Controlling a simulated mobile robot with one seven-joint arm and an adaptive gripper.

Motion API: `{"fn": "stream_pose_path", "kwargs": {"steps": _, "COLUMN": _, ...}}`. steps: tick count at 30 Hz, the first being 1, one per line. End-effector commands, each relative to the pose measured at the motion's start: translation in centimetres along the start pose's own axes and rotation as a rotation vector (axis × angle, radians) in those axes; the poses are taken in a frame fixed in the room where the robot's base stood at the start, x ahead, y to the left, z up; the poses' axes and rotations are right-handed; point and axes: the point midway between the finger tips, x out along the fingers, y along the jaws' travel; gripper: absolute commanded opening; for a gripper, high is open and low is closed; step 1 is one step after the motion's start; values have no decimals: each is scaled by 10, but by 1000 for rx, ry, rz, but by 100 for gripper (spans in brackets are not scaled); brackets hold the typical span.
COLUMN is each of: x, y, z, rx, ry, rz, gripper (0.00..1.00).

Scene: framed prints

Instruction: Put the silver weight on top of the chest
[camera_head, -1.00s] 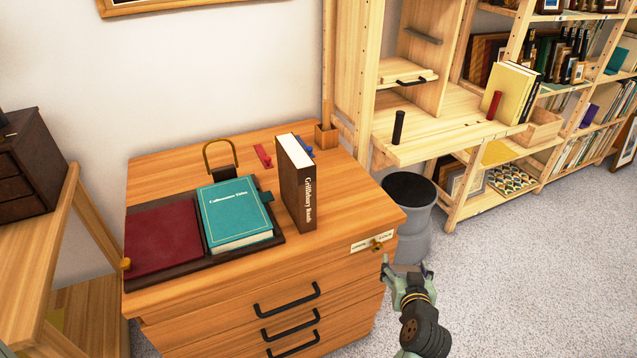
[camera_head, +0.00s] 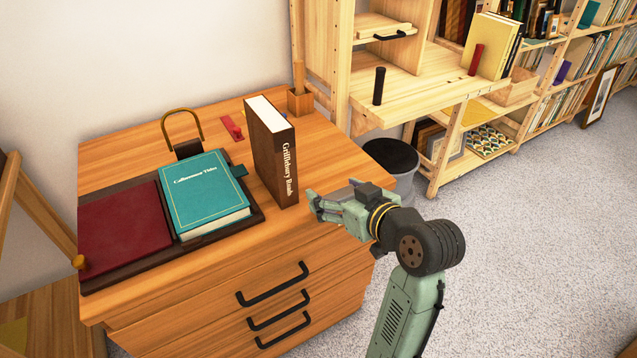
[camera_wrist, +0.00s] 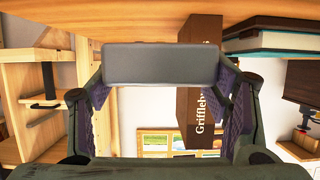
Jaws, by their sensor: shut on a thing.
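The silver weight (camera_wrist: 160,63) is a plain grey block in the wrist view, held between the two fingers of my gripper (camera_wrist: 162,85). In the head view my gripper (camera_head: 322,207) is at the right front part of the chest (camera_head: 120,146), just right of the upright brown book; I cannot make out the weight there. The chest is wooden with black-handled drawers. Its wood also shows along the top of the wrist view, which looks upside down. I cannot tell whether the weight touches the chest.
An upright brown book (camera_head: 272,160) stands close to the gripper. A teal book (camera_head: 203,192) and a dark red pad (camera_head: 124,228) lie to the left. A wooden cup (camera_head: 300,101) is at the back. Bare wood lies in front of the brown book. A grey bin (camera_head: 392,160) stands behind right.

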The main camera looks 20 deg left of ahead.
Motion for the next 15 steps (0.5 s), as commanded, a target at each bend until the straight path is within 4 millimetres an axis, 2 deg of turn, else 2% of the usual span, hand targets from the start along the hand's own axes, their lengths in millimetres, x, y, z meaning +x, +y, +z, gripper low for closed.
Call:
{"fn": "stream_pose_path", "kwargs": {"steps": 9, "x": 77, "y": 23, "z": -28, "rx": 1, "ry": -1, "rz": -2, "gripper": 29}}
{"fn": "stream_pose_path", "kwargs": {"steps": 15, "x": 113, "y": 34, "z": -38, "rx": 1, "ry": 1, "rz": 0, "gripper": 29}}
